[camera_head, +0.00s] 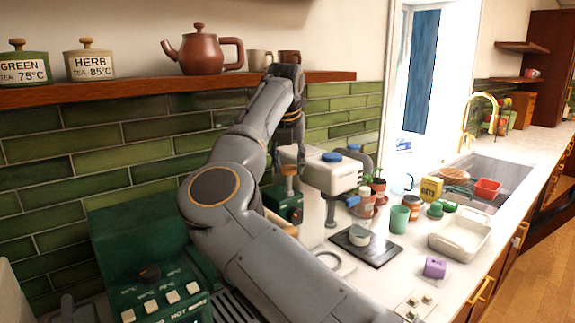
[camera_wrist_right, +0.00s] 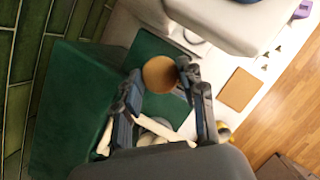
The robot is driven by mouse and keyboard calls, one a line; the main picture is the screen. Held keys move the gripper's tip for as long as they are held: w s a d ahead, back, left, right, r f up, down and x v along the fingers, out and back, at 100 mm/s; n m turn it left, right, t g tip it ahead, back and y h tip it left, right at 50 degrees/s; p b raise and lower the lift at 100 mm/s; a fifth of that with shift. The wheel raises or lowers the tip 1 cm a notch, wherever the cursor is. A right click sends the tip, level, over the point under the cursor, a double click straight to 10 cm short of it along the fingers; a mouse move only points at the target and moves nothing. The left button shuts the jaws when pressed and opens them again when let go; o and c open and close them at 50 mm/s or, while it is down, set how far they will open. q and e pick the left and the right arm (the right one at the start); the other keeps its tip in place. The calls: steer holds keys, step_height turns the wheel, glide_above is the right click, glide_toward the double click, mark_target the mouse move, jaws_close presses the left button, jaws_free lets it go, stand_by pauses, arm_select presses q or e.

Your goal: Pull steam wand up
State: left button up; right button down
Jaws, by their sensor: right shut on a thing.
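My right arm crosses the head view, and its gripper (camera_head: 290,132) points down above a small green machine part (camera_head: 284,203). A brown wooden knob (camera_head: 290,171) shows just under it. In the right wrist view the round wooden knob (camera_wrist_right: 160,73) sits between the fingertips of my right gripper (camera_wrist_right: 163,84), which is shut on it. Green machine surfaces (camera_wrist_right: 170,108) lie below the knob. I cannot tell the steam wand itself apart; my arm covers part of the large green machine (camera_head: 150,265). My left gripper is not in view.
A white machine with a blue lid (camera_head: 325,172) stands close to the right of the gripper. A wooden shelf (camera_head: 130,91) with a teapot (camera_head: 203,50) runs above. Pots, a green cup (camera_head: 399,219) and a white tray (camera_head: 459,239) stand to the right.

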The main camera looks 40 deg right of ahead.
steer(key=shift+r, duration=0.25)
steer(key=c, duration=0.9)
jaws_free()
steer(key=shift+o, duration=0.6)
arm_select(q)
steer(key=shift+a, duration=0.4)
arm_select(e)
steer(key=v, duration=1.2)
